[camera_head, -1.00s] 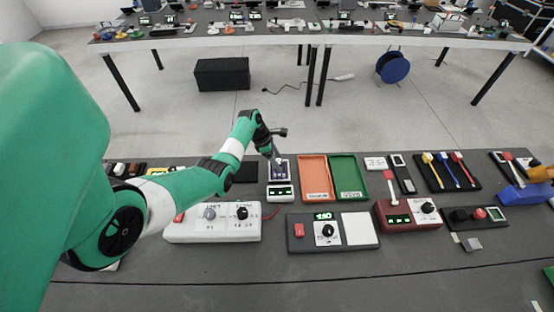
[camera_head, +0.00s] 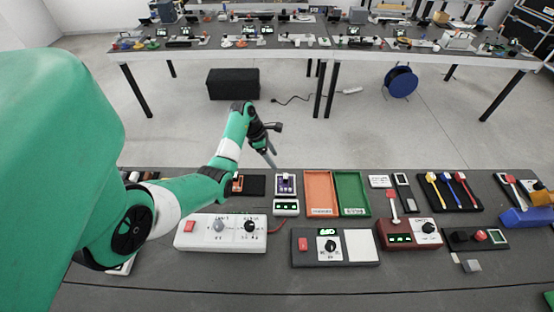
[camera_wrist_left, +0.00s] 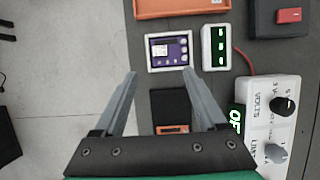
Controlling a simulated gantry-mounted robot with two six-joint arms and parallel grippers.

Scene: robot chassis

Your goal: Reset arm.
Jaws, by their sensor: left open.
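My left gripper (camera_head: 270,160) hangs past the far edge of the near table in the head view, pointing down, apart from everything. In the left wrist view the left gripper (camera_wrist_left: 160,72) is open, with nothing between its two grey fingers. A small white device with a purple face (camera_head: 286,184) lies just to the right of and below the gripper in the head view. The same purple-faced device (camera_wrist_left: 170,52) shows beyond the fingertips in the wrist view. My right gripper is not in view.
On the table are an orange tray (camera_head: 319,205), a green tray (camera_head: 351,205), a white control box (camera_head: 222,245), a grey scale-like box (camera_head: 363,246) and a dark red box (camera_head: 420,241). A black pad (camera_wrist_left: 172,100) lies below the purple-faced device. The floor behind is mostly clear.

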